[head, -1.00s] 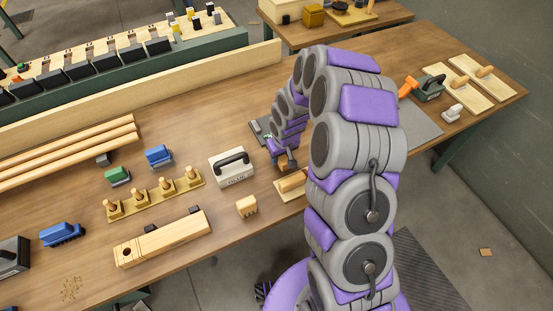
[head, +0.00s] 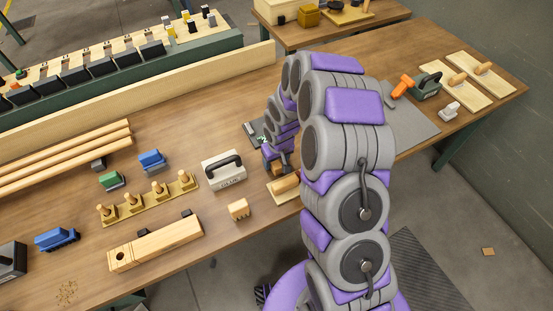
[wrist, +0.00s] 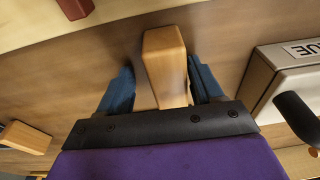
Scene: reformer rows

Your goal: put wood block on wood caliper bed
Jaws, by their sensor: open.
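The wood block (wrist: 166,60) stands between the two blue fingers of my gripper (wrist: 162,85) in the wrist view. The fingers are apart, one on each side of it; I cannot tell whether either touches it. In the head view my gripper (head: 276,163) is low over the bench, right of the glue box, and the block is mostly hidden by my arm. A long pale wooden piece with a round hole and two dark pieces along its back edge, apparently the wood caliper bed (head: 155,246), lies near the bench's front edge, left of my gripper.
The glue box (head: 223,171) stands between my gripper and the long piece; it also shows at right in the wrist view (wrist: 288,78). A small notched wood piece (head: 238,209) and a board with a wooden handle (head: 286,185) are near. A pegged strip (head: 150,199) lies behind the bed.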

